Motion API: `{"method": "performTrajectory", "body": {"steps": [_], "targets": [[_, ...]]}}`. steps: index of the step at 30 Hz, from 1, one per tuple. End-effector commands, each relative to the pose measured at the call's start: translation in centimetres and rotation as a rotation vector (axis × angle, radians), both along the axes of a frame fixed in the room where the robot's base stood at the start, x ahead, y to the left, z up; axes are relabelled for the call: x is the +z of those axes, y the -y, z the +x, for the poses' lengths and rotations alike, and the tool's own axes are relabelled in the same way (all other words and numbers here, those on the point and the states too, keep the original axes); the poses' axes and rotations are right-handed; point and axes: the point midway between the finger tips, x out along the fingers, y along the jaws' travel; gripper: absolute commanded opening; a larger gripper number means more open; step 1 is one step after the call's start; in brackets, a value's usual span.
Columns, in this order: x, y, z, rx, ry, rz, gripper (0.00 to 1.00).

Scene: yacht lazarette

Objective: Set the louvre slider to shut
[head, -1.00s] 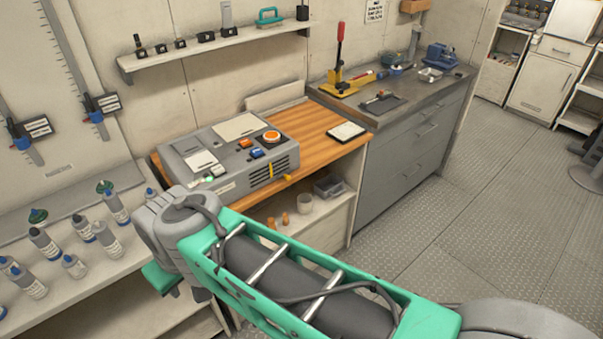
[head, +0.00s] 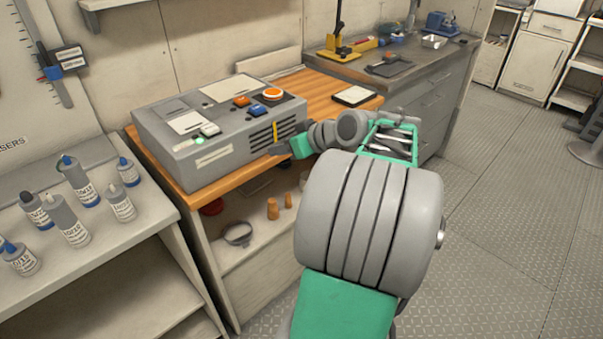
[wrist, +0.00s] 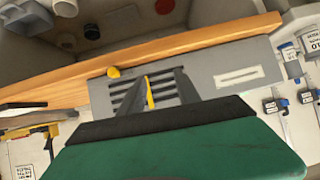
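The grey console (head: 190,160) stands on the wooden bench top, with dark louvre slats (head: 262,136) in its front face. A thin upright yellow bar (head: 275,130) crosses the slats; it also shows in the wrist view (wrist: 150,95). A small yellow knob (wrist: 113,72) sits at the console's lower edge beside the slats in the wrist view. My gripper (wrist: 163,71) is open in front of the slats, its two dark fingers either side of the yellow bar in that view. Whether they touch it, I cannot tell. In the head view my gripper (head: 277,149) hides part of the louvre.
Orange and blue controls (head: 272,93) sit on the console top. A tablet-like pad (head: 353,96) lies on the wooden bench (head: 320,88) to the right. Several bottles (head: 75,180) stand on the left shelf.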

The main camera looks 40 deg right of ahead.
Motion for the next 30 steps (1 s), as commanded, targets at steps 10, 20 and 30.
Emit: {"method": "performTrajectory", "body": {"steps": [10,20,30], "targets": [[-1.7,8.2,-3.4,-0.051,0.202,-0.040,0.39],[-3.9,8.0,2.0,-0.052,0.199,-0.039,0.39],[-4.2,8.1,2.7,-0.055,0.198,-0.040,0.38]]}}
